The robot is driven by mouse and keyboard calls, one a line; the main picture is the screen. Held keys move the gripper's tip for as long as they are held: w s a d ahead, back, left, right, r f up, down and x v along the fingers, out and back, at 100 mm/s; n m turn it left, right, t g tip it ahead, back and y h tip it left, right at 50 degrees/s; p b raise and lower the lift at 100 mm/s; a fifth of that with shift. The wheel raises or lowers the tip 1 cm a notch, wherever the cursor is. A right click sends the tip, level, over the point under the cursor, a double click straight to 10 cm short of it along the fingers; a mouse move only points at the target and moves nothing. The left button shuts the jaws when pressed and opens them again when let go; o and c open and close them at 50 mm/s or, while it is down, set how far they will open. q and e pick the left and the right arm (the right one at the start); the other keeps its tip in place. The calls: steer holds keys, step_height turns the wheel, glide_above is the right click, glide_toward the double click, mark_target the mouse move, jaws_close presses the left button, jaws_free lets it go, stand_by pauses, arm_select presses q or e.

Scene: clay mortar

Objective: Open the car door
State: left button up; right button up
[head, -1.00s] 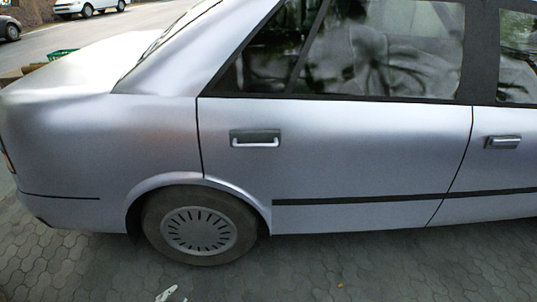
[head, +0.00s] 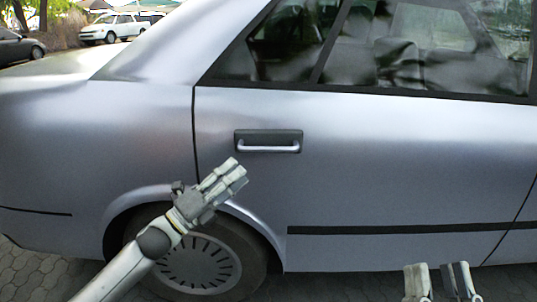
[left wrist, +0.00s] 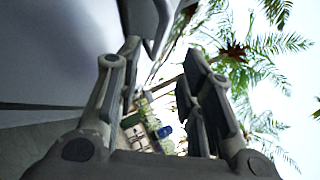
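The silver car's rear door (head: 380,170) is shut, flush with the body. Its handle (head: 268,148) is a light bar in a dark recess, near the door's rear edge. My left gripper (head: 236,176) is just below and left of the handle in the head view, apart from it as far as I can see. In the left wrist view its fingers (left wrist: 160,80) are spread with nothing between them. A grey shape at the top of that view may be the handle; I cannot tell. My right gripper (head: 440,280) is at the bottom of the head view, fingers apart and empty.
The rear wheel (head: 200,265) is behind my left forearm. A dark trim strip (head: 400,229) runs along the lower door. Paving (head: 35,268) shows at lower left. Parked cars, one of them white (head: 115,27), stand far behind. Palm fronds (left wrist: 235,55) show in the left wrist view.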

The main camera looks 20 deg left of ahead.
mark_target(264, 150)
arm_select(q)
steer(key=b+x, duration=0.1)
steer(key=x, duration=0.9)
steer(key=shift+w+d, duration=0.1)
arm_select(e)
steer(key=s+r+t, duration=0.1)
steer(key=s+r+t+y, duration=0.1)
steer(key=r, duration=0.1)
steer(key=shift+s+d, duration=0.2)
steer(key=shift+s, duration=0.2)
arm_select(q)
jaws_close()
